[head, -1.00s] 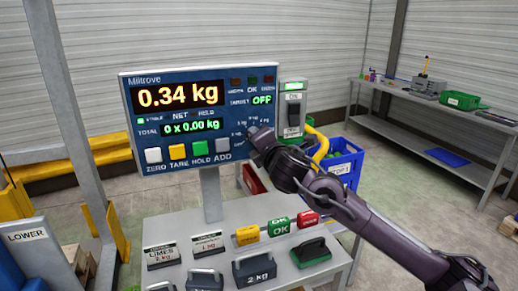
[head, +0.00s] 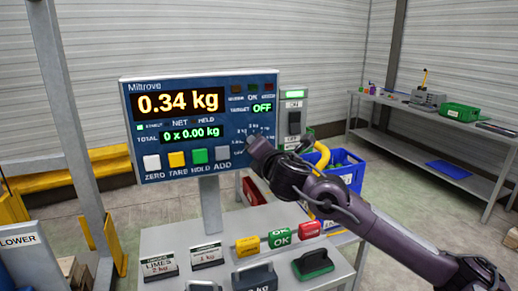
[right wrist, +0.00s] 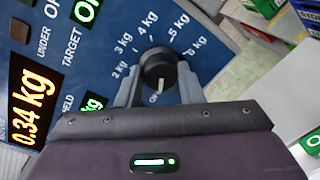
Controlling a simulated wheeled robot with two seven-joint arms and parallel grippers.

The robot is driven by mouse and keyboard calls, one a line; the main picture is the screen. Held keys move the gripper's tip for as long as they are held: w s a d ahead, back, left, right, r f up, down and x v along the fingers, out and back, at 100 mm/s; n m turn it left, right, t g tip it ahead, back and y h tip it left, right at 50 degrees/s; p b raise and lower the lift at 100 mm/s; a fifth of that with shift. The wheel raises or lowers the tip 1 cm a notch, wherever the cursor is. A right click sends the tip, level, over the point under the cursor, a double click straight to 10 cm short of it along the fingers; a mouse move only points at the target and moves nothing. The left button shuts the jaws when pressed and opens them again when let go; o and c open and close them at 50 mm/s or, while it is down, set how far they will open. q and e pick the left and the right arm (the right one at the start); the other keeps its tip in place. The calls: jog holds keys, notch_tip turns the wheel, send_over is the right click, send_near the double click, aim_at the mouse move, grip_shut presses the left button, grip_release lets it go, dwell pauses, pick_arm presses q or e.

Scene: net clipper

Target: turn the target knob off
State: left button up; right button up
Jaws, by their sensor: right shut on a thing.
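The target knob (right wrist: 158,66) is a dark round knob on the blue panel of the weighing display (head: 190,128). A ring of marks from 2 kg to 6 kg runs around its far side in the right wrist view. My right gripper (right wrist: 160,84) has one grey finger on each side of the knob and is shut on it. In the head view this gripper (head: 257,150) covers the knob. The green TARGET readout (head: 262,107) reads OFF. The main readout (head: 178,102) shows 0.34 kg. My left gripper is not in view.
Below the display, a grey table (head: 222,246) holds weights, labels and coloured blocks. A switch box (head: 293,118) with a green light stands right of the panel. A blue crate (head: 345,172) is behind my right arm. A side bench (head: 420,150) stands at the right.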

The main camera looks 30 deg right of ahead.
jog(key=o, duration=1)
jog(key=shift+f, duration=0.1)
jog(key=shift+s, duration=0.1)
jog(key=b+v, duration=0.1)
jog(key=v, duration=0.6)
jog(key=shift+s, duration=0.3)
jog(key=shift+a, duration=0.1)
